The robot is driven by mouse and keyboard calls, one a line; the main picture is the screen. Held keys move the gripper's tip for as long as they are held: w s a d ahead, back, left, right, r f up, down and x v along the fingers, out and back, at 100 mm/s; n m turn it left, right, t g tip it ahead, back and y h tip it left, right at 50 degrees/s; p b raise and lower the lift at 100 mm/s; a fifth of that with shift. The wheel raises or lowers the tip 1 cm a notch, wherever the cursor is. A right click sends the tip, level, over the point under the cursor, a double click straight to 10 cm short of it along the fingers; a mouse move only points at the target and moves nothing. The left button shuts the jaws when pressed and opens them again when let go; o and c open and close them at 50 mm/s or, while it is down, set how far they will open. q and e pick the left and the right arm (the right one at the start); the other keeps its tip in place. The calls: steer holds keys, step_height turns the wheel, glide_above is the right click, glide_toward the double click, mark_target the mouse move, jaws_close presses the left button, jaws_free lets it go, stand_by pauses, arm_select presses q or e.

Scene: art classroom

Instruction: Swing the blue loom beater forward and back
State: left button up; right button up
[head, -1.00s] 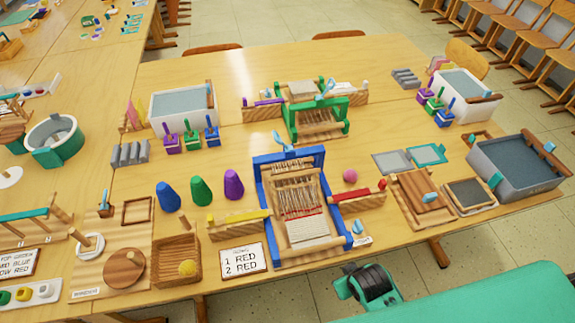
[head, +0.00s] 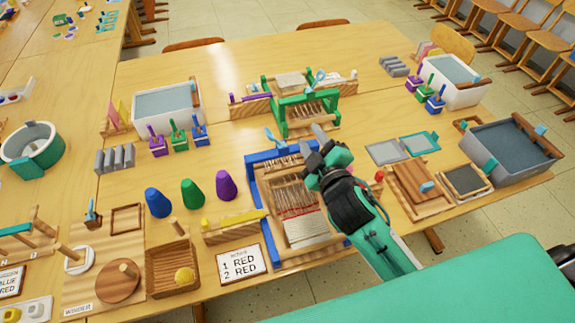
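My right gripper (head: 312,138) is above the loom's far right corner, to the right of the tab. Its two grey fingers are apart, with nothing seen between them. My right arm hides the loom's right side. Whether the fingers touch the bar cannot be told. My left gripper is not in view.
A green loom (head: 283,122) stands just behind. Purple, green and blue cones (head: 192,193) and a yellow shuttle (head: 240,218) are to the left. A card (head: 240,264) lies in front. Wooden frames (head: 415,185) and a grey tub (head: 500,160) are to the right.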

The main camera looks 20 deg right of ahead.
steer(key=w+a+r+n+y, duration=0.2)
steer(key=a+r+n+y, duration=0.85)
steer(key=n+y, duration=0.4)
steer(key=s+a+r+n+g+y, duration=0.1)
steer(key=a+n+g+y, duration=0.3)
steer(key=n+g, duration=0.55)
steer(key=n+g+h, duration=0.9)
steer(key=n+h, duration=0.6)
steer(key=n, duration=0.4)
glide_toward(288, 171)
steer(key=p+x, duration=0.1)
steer(key=x, duration=0.1)
steer(key=p+x, duration=0.1)
steer(key=x, duration=0.2)
steer(key=p+x, duration=0.1)
steer(key=x, duration=0.2)
steer(key=shift+a, duration=0.4)
steer(key=shift+c, duration=0.5)
